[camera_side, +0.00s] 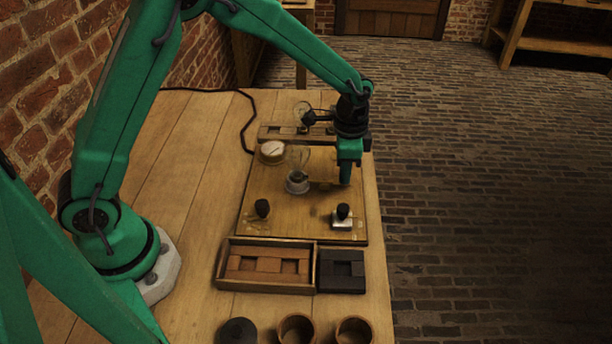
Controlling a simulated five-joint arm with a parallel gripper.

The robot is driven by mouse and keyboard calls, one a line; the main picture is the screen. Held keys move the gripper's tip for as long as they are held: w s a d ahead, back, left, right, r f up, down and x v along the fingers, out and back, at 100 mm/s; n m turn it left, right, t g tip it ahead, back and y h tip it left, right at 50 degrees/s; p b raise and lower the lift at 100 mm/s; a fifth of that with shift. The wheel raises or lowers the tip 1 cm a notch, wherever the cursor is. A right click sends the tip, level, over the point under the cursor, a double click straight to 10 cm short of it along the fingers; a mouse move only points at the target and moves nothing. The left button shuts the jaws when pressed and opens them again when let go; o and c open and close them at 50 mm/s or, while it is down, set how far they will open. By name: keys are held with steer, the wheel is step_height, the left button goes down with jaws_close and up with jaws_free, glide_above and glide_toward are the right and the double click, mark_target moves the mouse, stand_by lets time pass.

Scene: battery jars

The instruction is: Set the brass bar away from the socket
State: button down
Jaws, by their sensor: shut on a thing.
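My gripper (345,179) points down over the right part of the wooden board (270,212). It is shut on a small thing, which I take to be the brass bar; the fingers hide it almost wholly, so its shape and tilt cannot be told. A glass bulb or jar on a pale round base (297,184) stands upright on the board, left of the gripper and apart from it. I cannot tell for sure which fitting is the socket.
A round dial (272,150) sits at back left. A wooden tray (222,268), dark tray (342,286) and round cups (297,328) are in front.

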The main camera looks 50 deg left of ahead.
steer(key=shift+w+d, duration=0.8)
steer(key=shift+w, duration=0.05)
steer(key=c, duration=1.2)
jaws_free()
steer(key=shift+c, duration=0.2)
steer(key=shift+r, duration=0.15)
step_height(320, 180, up, 8)
steer(key=shift+f, duration=0.2)
